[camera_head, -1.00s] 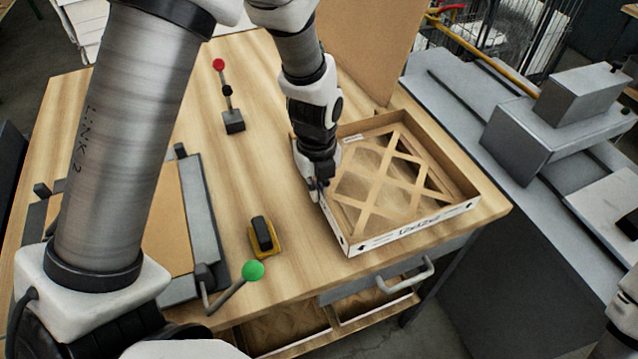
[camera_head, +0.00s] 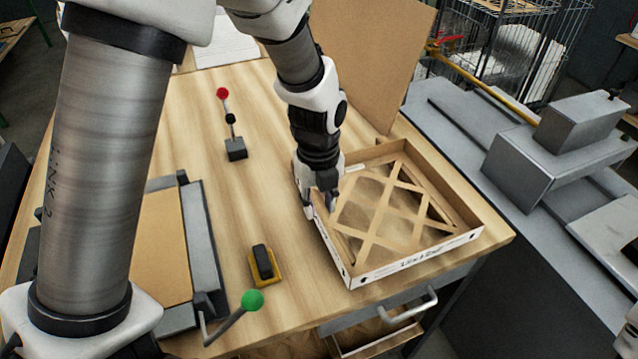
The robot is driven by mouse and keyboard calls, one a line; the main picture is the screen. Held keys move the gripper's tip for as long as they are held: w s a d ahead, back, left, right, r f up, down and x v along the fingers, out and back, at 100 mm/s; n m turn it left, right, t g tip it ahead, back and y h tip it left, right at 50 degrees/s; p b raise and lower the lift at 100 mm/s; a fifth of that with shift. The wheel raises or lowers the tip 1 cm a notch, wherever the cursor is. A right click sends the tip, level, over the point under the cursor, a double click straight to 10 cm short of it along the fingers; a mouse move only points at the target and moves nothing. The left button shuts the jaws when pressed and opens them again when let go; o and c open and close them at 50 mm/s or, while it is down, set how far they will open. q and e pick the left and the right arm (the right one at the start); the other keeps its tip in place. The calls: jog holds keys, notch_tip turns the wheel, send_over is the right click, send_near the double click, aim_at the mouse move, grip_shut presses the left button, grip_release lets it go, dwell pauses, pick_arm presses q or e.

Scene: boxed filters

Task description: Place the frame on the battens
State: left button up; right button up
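The frame (camera_head: 413,260), a shallow open cardboard box with a tan lattice inside, lies flat at the right end of the wooden table. Its front wall carries dark print. My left gripper (camera_head: 325,207) points down at the frame's left wall, its fingers close to or around that wall. The fingers are small and dark, so their gap and their grip on the wall are unclear. I cannot surely pick out the battens; a fixture with grey bars (camera_head: 203,245) around a brown board (camera_head: 160,250) lies at the left, partly hidden by my arm. My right gripper is out of view.
A red-knobbed lever (camera_head: 234,148) stands at the back, and a yellow-and-black block (camera_head: 264,264) and a green-knobbed lever (camera_head: 252,300) near the front. A brown panel (camera_head: 370,55) rises behind the frame. The middle of the table is clear.

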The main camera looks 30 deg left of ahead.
pick_arm(q)
notch_tip(320, 180, up, 8)
jog(key=shift+f, duration=0.15)
jog(key=shift+s, duration=0.1)
